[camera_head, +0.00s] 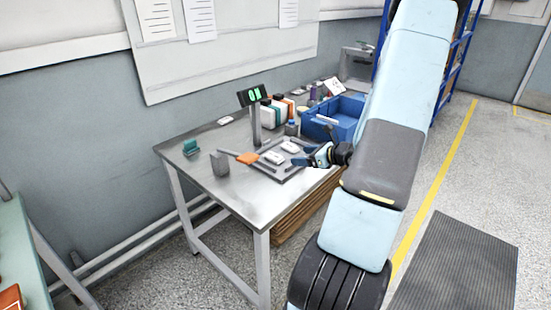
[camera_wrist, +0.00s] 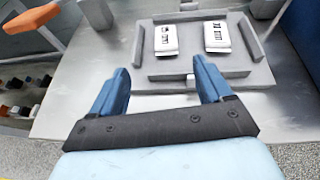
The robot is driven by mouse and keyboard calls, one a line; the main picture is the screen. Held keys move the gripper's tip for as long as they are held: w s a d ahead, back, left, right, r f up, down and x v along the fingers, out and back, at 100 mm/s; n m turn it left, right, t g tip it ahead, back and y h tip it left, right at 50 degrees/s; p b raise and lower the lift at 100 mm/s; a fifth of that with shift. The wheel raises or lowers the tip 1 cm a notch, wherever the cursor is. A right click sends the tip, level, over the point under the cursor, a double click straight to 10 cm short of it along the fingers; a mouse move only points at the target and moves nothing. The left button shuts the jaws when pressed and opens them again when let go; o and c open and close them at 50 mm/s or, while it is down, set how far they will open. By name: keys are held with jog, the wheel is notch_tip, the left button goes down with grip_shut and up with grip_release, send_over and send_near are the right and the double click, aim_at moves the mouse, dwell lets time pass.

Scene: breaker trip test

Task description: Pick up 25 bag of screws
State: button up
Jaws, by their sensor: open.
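The left bag (camera_wrist: 166,38) and the right bag (camera_wrist: 217,37) are both beyond my gripper's fingertips. The print is too small to read, so I cannot tell which is the bag of screws. In the head view the bags show as white shapes, one nearer (camera_head: 273,157) and one farther (camera_head: 290,147). My gripper (camera_wrist: 161,80) is open and empty, its two blue fingers apart near the tray's front edge. In the head view my gripper (camera_head: 318,158) is at the tray's right side.
A post with a green-lit display (camera_head: 254,96) stands behind the tray. A blue bin (camera_head: 343,112) is at the table's right, with bottles beside it. An orange piece (camera_head: 247,158) is left of the tray.

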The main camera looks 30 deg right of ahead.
jog(key=shift+s+d+f+m, duration=0.1)
jog(key=shift+d+f+m, duration=0.3)
jog(key=shift+d, duration=0.1)
jog(key=shift+d+f+h, duration=0.1)
jog(key=shift+f+h, duration=0.1)
jog(key=shift+h, duration=0.1)
send_near(277, 157)
jog(key=x, duration=0.3)
jog(key=shift+w+d+f, duration=0.25)
jog(key=shift+w+f, duration=0.1)
jog(key=shift+w, duration=0.05)
jog(key=shift+a+x, duration=0.15)
jog(key=shift+x, duration=1.2)
jog(key=shift+a+x, duration=0.15)
jog(key=shift+x, duration=1.2)
jog(key=shift+r, duration=0.2)
jog(key=shift+a, duration=0.1)
jog(key=c, duration=1.1)
jog(key=shift+r, duration=0.1)
